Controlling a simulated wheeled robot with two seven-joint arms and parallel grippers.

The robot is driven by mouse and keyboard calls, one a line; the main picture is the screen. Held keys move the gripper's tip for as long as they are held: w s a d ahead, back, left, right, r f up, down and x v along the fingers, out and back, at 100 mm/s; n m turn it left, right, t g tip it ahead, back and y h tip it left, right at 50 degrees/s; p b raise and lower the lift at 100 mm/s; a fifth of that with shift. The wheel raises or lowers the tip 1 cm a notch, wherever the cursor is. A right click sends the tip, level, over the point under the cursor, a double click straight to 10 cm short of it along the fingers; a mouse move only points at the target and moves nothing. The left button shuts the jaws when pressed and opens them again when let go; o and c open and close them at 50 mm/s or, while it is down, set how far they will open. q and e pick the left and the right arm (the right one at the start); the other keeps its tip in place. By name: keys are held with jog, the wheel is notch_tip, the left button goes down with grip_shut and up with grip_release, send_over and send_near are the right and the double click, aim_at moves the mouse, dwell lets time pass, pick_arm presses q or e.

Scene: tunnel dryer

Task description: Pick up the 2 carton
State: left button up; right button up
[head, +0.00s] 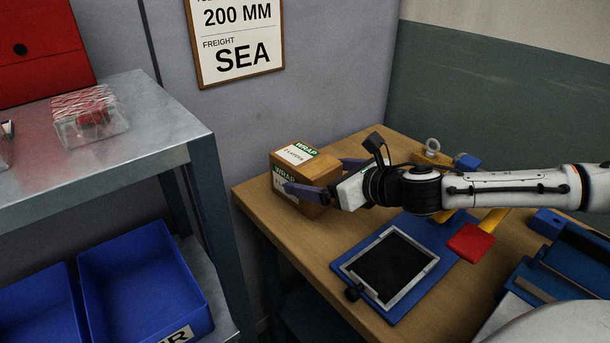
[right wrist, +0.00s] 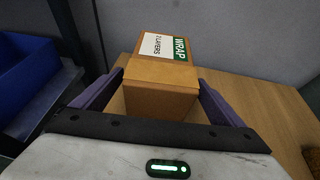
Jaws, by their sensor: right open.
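A brown carton (head: 310,171) with white and green "WRAP" labels stands upright at the back left corner of the wooden table (head: 262,209). In the right wrist view the carton (right wrist: 160,95) sits between the two purple fingers. My right gripper (head: 322,179) is open around the carton, with one finger on either side; I cannot tell whether the fingers touch it. It also shows in the right wrist view (right wrist: 158,103). The near finger and the wrist hide part of the carton in the head view. My left gripper is not in view.
A blue fixture with a dark framed plate (head: 391,266) lies in front of my right arm, with a red-ended yellow handle (head: 470,242) beside it. A metal shelf (head: 145,122) and blue bins (head: 140,285) stand left, across a gap. The wall is close behind the carton.

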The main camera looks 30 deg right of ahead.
jog(key=shift+x, duration=1.35)
jog(key=c, duration=1.6)
jog(key=shift+r, duration=0.25)
jog(key=shift+c, duration=1.2)
